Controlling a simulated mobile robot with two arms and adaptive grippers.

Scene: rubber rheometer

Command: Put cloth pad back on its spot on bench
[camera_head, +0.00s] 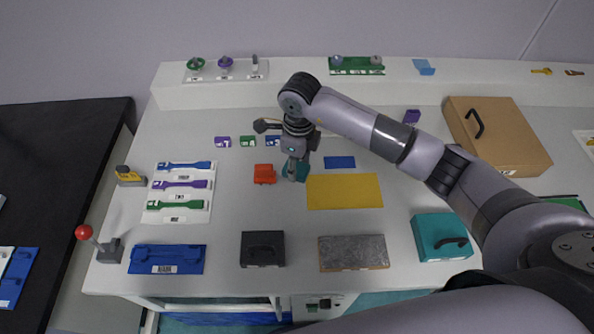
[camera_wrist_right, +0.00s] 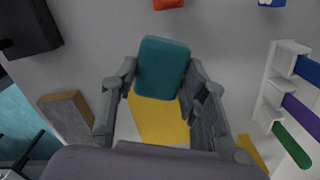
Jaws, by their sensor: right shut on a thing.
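The teal cloth pad (camera_head: 289,171) is between the fingers of my right gripper (camera_head: 297,163), above the middle of the white bench (camera_head: 225,225). In the right wrist view the pad (camera_wrist_right: 162,68) shows as a rounded teal rectangle. My right gripper (camera_wrist_right: 160,88) is shut on it there, with a finger on each side. The yellow mat (camera_head: 345,191) lies just right of the gripper, and a flat blue rectangle (camera_head: 340,162) lies behind the mat. I cannot tell whether the pad touches the bench. My left gripper is not in view.
An orange block (camera_head: 264,173) stands close left of the gripper. Along the front are a blue tray (camera_head: 167,258), a black box (camera_head: 262,248), a grey-topped block (camera_head: 353,252) and a teal box (camera_head: 440,236). A tool rack (camera_head: 180,214) is left, a cardboard box (camera_head: 500,140) right.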

